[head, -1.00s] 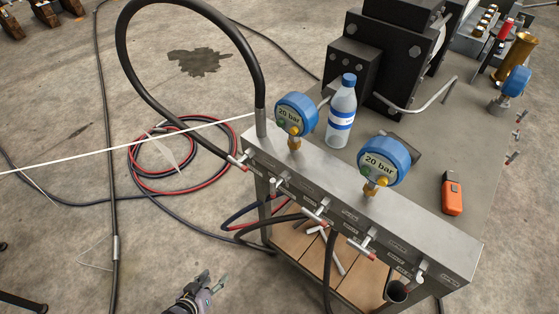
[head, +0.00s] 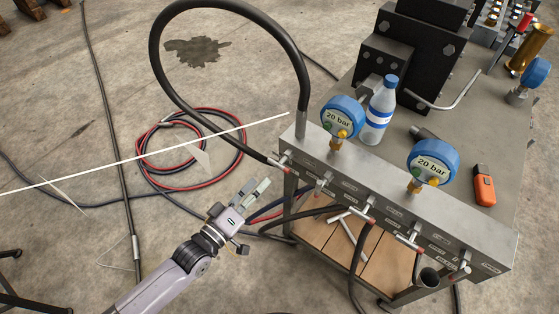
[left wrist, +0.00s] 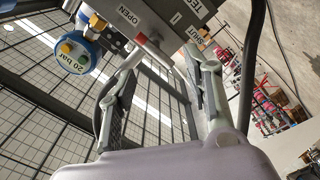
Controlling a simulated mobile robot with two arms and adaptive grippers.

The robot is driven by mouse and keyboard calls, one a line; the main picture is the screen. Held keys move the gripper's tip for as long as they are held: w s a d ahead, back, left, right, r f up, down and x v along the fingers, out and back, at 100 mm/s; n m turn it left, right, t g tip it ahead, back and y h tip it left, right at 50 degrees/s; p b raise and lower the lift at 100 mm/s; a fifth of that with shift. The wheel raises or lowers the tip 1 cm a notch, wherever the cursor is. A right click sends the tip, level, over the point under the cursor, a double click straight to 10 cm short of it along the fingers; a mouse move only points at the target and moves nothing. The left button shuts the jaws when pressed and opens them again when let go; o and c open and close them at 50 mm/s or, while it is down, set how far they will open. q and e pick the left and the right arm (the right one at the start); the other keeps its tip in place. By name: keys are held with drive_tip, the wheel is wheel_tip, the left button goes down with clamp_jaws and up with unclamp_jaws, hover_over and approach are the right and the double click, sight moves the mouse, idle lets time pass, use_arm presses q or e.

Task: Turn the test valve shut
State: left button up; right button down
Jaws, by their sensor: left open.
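The test valve shows in the left wrist view as a metal lever (left wrist: 160,56) with a red tip, under a panel with labels reading TEST, OPEN and SHUT. The red tip is near the OPEN label (left wrist: 137,15); the SHUT label (left wrist: 195,34) is further right. My left gripper (head: 256,188) is open and empty, low in front of the panel's left end, apart from it. In the left wrist view its two fingers (left wrist: 165,72) stand either side of the lever's line, and the lever lies beyond them. The head view labels are too small to read. My right gripper is not in view.
The steel panel (head: 494,238) carries several small levers and two blue 20 bar gauges (head: 432,163). A black hose (head: 158,60) arches at its left end. A bottle (head: 378,112) and an orange device (head: 484,187) stand behind. Coiled hoses (head: 240,150) lie on the floor.

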sight(279, 164)
use_arm(q)
drive_tip(key=x, duration=0.9)
drive_tip(key=shift+w+d+p, duration=0.2)
drive_tip(key=shift+w+p, duration=0.05)
drive_tip(key=shift+p, duration=0.1)
